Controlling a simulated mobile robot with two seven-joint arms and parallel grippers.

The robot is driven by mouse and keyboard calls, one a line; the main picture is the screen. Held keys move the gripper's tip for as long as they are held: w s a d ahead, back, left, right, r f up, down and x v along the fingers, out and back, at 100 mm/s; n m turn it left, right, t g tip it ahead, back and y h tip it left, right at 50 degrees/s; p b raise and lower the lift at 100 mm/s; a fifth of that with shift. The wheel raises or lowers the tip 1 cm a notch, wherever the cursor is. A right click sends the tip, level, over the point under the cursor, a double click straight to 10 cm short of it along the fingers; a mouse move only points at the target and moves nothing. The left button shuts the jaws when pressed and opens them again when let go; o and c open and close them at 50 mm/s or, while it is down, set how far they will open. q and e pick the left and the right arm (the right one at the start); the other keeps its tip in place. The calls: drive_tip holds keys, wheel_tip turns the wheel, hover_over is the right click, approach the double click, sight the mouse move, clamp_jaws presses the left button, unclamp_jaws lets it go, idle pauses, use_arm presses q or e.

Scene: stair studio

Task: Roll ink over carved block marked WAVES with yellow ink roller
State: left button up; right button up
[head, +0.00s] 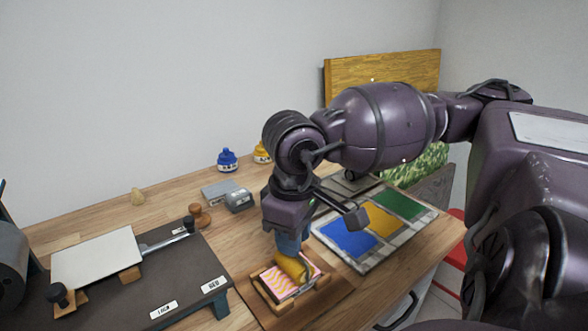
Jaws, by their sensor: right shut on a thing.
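My right gripper (288,228) is shut on the blue handle of the yellow ink roller (292,266), pointing down. The roller is at the carved block (282,289), which shows pink and yellow wavy stripes and sits in a wooden frame (262,290) near the table's front. The roller covers the upper part of the block. It looks to be on or just above the surface; I cannot tell which. No WAVES lettering is readable on the block. My left gripper is not in view.
An ink slab (328,238) with blue, yellow and green patches lies right of the block. A dark press bed (120,290) with a white sheet (98,258) is at left. Ink bottles, blue (227,160) and yellow (262,152), stand at the back wall. A wooden knob (200,216) stands between.

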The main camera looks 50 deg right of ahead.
drive_tip(key=shift+w+a+b, duration=0.25)
drive_tip(key=shift+a+b, duration=0.35)
drive_tip(key=shift+a, duration=0.2)
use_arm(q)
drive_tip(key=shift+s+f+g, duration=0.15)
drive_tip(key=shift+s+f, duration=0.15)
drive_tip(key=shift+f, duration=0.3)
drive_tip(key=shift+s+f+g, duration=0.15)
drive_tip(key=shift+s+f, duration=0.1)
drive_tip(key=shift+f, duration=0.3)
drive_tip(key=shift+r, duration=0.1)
use_arm(e)
drive_tip(key=shift+a+r, duration=0.1)
